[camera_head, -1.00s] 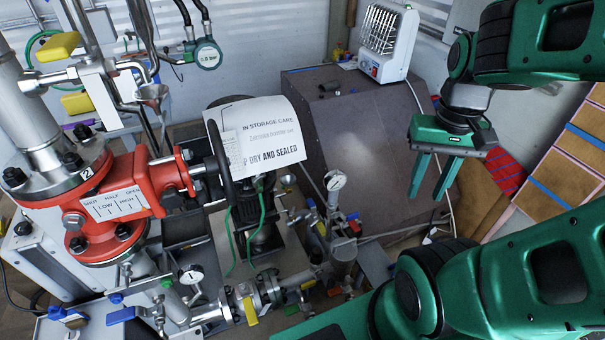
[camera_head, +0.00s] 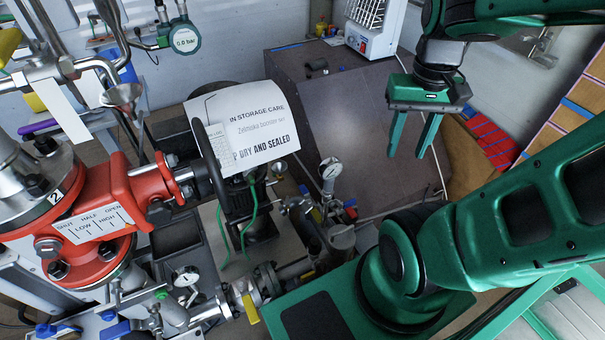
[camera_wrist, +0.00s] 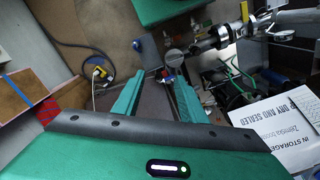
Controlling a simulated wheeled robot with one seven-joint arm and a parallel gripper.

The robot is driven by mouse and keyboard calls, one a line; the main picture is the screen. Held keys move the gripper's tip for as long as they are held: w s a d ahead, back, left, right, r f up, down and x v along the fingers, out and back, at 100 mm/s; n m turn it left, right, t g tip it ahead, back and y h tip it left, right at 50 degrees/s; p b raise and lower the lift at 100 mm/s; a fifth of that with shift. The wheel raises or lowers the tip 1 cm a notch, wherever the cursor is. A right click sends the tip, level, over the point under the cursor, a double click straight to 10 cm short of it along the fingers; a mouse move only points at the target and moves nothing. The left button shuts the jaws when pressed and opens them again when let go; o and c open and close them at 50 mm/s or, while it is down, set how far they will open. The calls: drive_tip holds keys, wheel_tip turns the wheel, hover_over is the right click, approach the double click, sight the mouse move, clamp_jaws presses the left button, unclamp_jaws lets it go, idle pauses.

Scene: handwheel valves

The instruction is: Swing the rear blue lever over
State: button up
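Several blue-handled parts show in the head view, and I cannot tell for sure which is the rear lever. One blue lever (camera_head: 116,330) lies at the bottom left, with another blue handle (camera_head: 58,329) left of it. A small blue handle (camera_head: 350,203) with red beside it sits by the gauge in the middle. My gripper (camera_head: 407,156) is open and empty, fingers pointing down, right of the gauge and apart from all levers.
A red valve (camera_head: 105,195) and a black handwheel (camera_head: 207,165) with a hanging paper sign (camera_head: 250,125) stand left. A dark brown cabinet (camera_head: 350,110) carries a white heater (camera_head: 380,30) behind my gripper. A gauge (camera_head: 330,170) rises mid-scene.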

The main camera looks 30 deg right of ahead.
drive_tip(key=w+d+f+n, duration=0.1)
drive_tip(key=w+d+f, duration=0.1)
drive_tip(key=w, duration=0.5)
drive_tip(key=w+d+f+n, duration=0.1)
drive_tip(key=w+f, duration=0.2)
drive_tip(key=w, duration=0.4)
drive_tip(key=n, duration=0.4)
hover_over(304, 189)
wheel_tip(304, 189, down, 39)
drive_tip(key=shift+w+f, duration=0.15)
drive_tip(key=shift+f, duration=4.6)
drive_tip(key=shift+f, duration=0.15)
drive_tip(key=c, duration=0.8)
